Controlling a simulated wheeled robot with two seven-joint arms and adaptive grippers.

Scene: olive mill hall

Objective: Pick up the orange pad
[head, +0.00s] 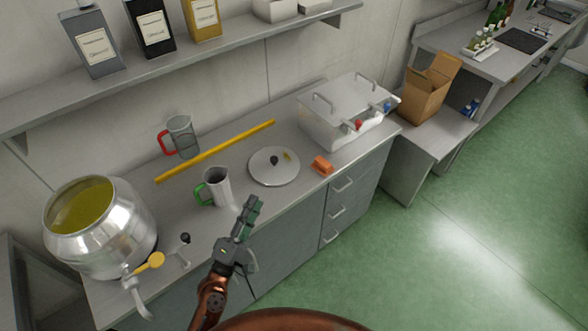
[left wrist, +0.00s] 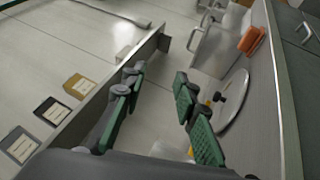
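The orange pad (head: 323,165) is a small block lying on the steel counter near its front edge, between the round lid and the lidded steel box. It also shows in the left wrist view (left wrist: 250,41), at the upper right. My left gripper (head: 251,206) appears over the counter's front edge, to the left of and nearer than the pad, and apart from it. In the left wrist view its green-padded fingers (left wrist: 160,82) are spread with nothing between them. My right gripper is not in view.
Between gripper and pad lies a round steel lid (head: 273,168) with a dark knob. A steel jug (head: 217,188) with a green handle stands left of it. The steel box (head: 347,112) stands behind the pad. A yellow bar (head: 215,150) lies farther back, below a wall shelf (head: 180,62).

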